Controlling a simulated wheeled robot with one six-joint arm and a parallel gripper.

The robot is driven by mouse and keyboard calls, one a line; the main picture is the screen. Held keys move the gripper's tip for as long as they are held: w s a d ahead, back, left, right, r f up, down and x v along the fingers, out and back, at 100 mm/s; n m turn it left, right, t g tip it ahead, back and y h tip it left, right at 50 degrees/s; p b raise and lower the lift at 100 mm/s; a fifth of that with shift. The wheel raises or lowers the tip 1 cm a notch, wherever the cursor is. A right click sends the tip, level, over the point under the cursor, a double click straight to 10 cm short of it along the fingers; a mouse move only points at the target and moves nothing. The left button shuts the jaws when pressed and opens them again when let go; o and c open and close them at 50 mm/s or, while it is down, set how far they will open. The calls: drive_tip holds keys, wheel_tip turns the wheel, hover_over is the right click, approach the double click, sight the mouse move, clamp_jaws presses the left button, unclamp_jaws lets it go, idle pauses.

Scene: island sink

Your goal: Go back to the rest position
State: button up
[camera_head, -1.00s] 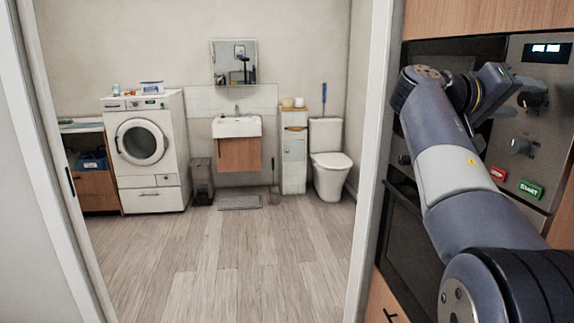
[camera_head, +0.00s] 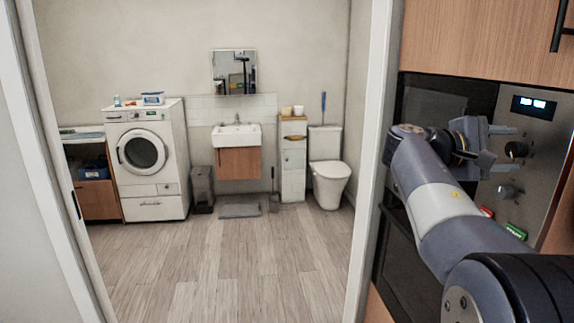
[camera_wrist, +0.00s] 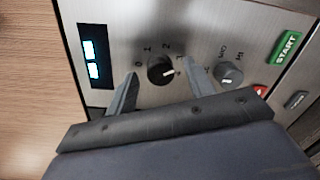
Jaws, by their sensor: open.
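My gripper (camera_head: 509,149) is at the right of the head view, in front of the steel control panel (camera_head: 535,133) of a built-in appliance. In the wrist view my gripper (camera_wrist: 158,88) has its two fingers apart, with nothing held between them. A dark upper knob (camera_wrist: 161,70) shows between the fingertips in that view; I cannot tell how far it is from them. A second, grey knob (camera_wrist: 229,74) is to the right, beside the right finger. My arm reaches up from the lower right of the head view.
The panel has a lit display (camera_head: 533,106), a green START button (camera_wrist: 289,48) and a red button (camera_wrist: 260,90). A wooden cabinet (camera_head: 470,40) is above. A white door frame (camera_head: 376,130) stands left of my arm. Beyond it is a bathroom with clear floor (camera_head: 220,265).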

drive_tip(key=n+p, duration=0.2)
drive_tip(key=n, duration=0.1)
drive_tip(key=shift+r, duration=0.15)
drive_tip(key=shift+n, duration=0.5)
drive_tip(key=shift+f, duration=0.2)
